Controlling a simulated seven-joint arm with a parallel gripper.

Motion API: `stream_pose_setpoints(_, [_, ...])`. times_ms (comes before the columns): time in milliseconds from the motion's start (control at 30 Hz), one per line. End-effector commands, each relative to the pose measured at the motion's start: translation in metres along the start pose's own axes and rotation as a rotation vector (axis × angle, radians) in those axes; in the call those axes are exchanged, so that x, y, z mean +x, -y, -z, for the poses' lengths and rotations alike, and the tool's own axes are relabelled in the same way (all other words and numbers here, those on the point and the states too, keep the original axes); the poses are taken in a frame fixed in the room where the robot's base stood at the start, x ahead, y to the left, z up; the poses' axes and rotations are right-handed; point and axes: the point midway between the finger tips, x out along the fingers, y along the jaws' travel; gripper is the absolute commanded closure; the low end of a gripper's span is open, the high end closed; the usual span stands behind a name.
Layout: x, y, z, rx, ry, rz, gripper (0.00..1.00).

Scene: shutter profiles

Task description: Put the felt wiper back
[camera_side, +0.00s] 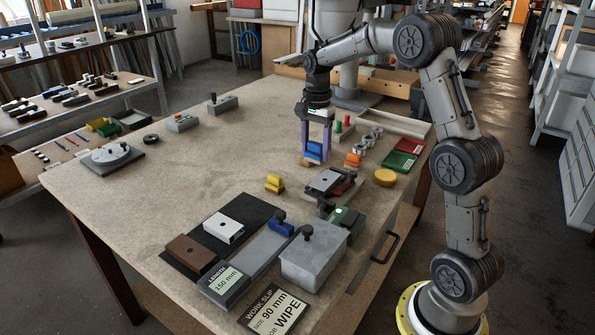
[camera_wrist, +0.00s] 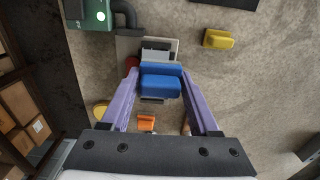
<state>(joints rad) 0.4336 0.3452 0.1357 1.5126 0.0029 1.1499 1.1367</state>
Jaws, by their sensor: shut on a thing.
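My gripper (camera_side: 314,152) has two purple fingers and points down over the right part of the table. It is shut on a blue block, which I take to be the felt wiper (camera_side: 314,148). In the wrist view the wiper (camera_wrist: 160,87) sits between the fingertips of my gripper (camera_wrist: 160,80), with a finger on each side. Its underside is hidden in the wrist view. It appears a little above the table; the exact gap is hard to tell.
An orange block (camera_side: 353,160), yellow disc (camera_side: 385,177) and red and green trays (camera_side: 399,160) stand to the right. In front are a green unit (camera_side: 346,219), grey box (camera_side: 314,262) and work slip (camera_side: 272,308). The table's middle left is clear.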

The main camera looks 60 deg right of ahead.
Motion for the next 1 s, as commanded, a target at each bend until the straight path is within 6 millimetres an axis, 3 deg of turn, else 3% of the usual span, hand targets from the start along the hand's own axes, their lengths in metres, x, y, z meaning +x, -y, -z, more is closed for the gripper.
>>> stream_pose_setpoints(367, [0.034,0.068,0.032,0.0,0.0,0.001,0.99])
stream_pose_setpoints(500, [0.06,0.086,0.04,0.0,0.001,-0.002,0.99])
stream_pose_setpoints(700, [0.082,0.104,0.049,0.0,0.0,0.0,0.99])
stream_pose_setpoints(1000, [0.101,0.112,0.052,0.0,0.0,-0.001,0.99])
